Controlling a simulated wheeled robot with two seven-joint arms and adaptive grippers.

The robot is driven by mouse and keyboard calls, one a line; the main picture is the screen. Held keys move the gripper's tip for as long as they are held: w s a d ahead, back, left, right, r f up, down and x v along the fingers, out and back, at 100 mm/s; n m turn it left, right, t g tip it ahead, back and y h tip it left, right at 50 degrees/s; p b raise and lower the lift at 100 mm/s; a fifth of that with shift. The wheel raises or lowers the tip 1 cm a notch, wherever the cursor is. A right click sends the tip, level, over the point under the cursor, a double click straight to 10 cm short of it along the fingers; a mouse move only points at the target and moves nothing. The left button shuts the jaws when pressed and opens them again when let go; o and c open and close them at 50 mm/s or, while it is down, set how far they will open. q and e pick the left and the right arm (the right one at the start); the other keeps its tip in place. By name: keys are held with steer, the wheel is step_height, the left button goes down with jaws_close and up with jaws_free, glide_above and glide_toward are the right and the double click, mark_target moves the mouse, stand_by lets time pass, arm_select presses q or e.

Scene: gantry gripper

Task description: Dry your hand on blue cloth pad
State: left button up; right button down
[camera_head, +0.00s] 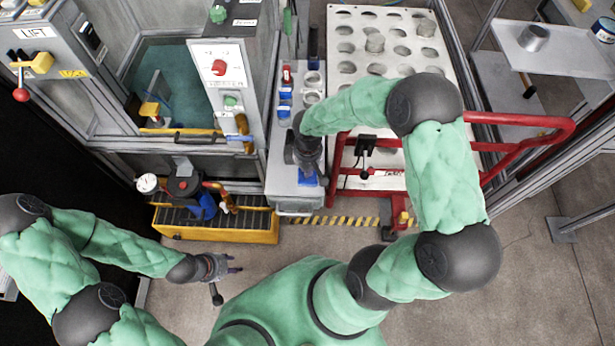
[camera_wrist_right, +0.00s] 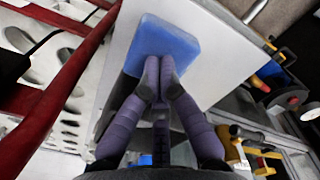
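The blue cloth pad (camera_head: 308,179) lies at the near end of a narrow grey-white shelf (camera_head: 296,203). In the head view my right gripper and wrist cover part of it. In the right wrist view the pad (camera_wrist_right: 165,37) is a blue rounded block on a white surface. My right gripper (camera_wrist_right: 158,70) has its two purple fingertips together, with nothing seen between them. The tips overlap the pad's near edge; I cannot tell whether they press on it. My left gripper (camera_head: 234,268) hangs over the floor at lower left, away from the pad; its opening is too small to tell.
A red tubular rail (camera_head: 335,165) runs close to the right of the shelf, beside a white perforated board (camera_head: 345,50). Cups and blue items stand further back on the shelf. A yellow tray (camera_head: 215,235) with tools stands left. Grey floor is clear in front.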

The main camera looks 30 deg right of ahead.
steer(key=shift+s, duration=0.1)
step_height(320, 180, up, 7)
steer(key=p, duration=0.5)
steer(key=shift+p, duration=0.35)
stand_by(0.4)
steer(key=s+a+f+m+y, duration=0.4)
steer(key=s+a+f+m, duration=0.4)
steer(key=s+a+f, duration=0.3)
steer(key=a+f, duration=0.3)
steer(key=shift+a+f, duration=0.3)
steer(key=shift+f, duration=0.05)
stand_by(1.2)
